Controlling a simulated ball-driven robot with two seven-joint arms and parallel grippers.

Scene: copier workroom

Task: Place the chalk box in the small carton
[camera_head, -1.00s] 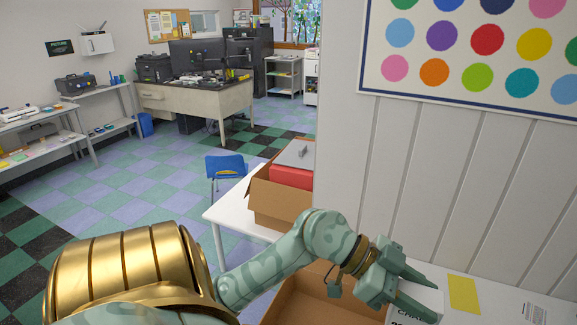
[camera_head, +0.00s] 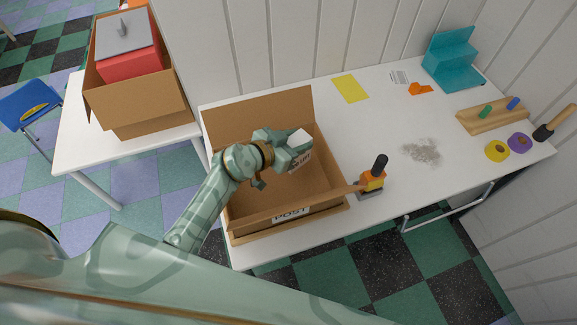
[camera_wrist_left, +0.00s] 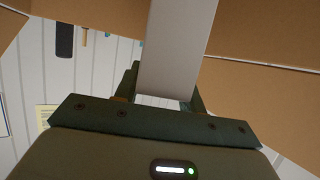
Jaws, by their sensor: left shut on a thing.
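The chalk box (camera_head: 299,139) is a white block with dark print, partly hidden by the fingers. My left gripper (camera_head: 291,151) is shut on it and holds it over the open brown carton marked POST (camera_head: 258,116), near its back right part. I cannot tell how far the box is below the rim. In the left wrist view the chalk box (camera_wrist_left: 178,45) is a pale grey block standing out from between the fingers (camera_wrist_left: 163,98), with cardboard (camera_wrist_left: 262,28) beside it. My right gripper is not in view.
The carton stands on a white table (camera_head: 330,115). An orange and black tool (camera_head: 373,176) stands by its right side. A larger carton (camera_head: 140,108) with a red box (camera_head: 130,68) is on the left table. Yellow paper (camera_head: 351,88) lies behind; grey bits (camera_head: 421,151) lie right.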

